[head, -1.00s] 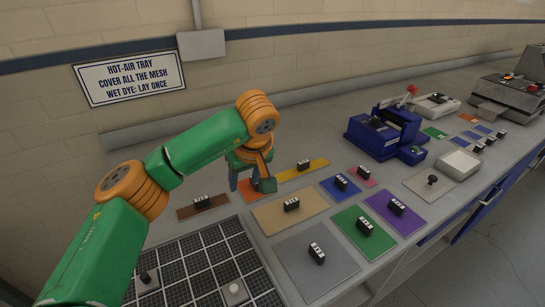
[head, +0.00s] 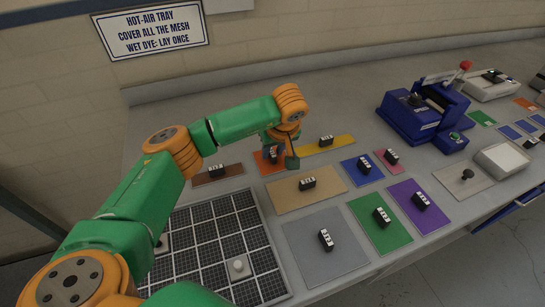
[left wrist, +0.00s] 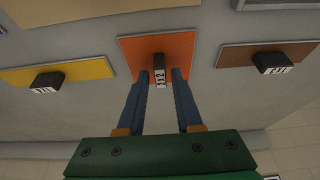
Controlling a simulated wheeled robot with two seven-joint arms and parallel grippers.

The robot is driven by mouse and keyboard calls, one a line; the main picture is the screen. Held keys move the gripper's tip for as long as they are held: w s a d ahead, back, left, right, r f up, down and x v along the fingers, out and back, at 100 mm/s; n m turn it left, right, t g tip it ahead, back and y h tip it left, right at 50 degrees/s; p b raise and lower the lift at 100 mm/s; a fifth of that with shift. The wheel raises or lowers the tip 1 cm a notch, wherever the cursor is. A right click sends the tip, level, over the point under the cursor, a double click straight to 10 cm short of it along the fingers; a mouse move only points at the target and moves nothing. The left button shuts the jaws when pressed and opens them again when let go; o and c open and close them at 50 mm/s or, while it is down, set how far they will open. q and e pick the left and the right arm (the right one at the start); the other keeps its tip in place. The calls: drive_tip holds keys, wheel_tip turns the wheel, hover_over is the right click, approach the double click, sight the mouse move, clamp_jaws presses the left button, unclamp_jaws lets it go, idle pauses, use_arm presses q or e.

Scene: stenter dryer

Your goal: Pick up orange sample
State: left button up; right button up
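The orange sample (head: 264,167) is a flat orange swatch with a black labelled clip, lying on the counter between the brown and yellow samples. My left gripper (head: 271,152) is over it and partly hides it in the head view. In the left wrist view the orange sample (left wrist: 180,46) is at top centre. There the two blue fingers of my left gripper (left wrist: 160,76) are apart, one on each side of the black clip (left wrist: 158,68), with narrow gaps visible. I cannot tell how high the fingertips are above the swatch. My right gripper is not in view.
Brown (head: 222,178), yellow (head: 342,146), tan (head: 285,199), blue (head: 352,178) and other clipped samples lie close around. A black mesh tray (head: 203,207) with a white knob (head: 238,268) is in front. A blue machine (head: 420,125) stands at right. The wall is behind.

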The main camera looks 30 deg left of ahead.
use_arm(q)
drive_tip(key=shift+s+r, duration=0.1)
drive_tip(key=shift+s, duration=0.05)
clamp_jaws()
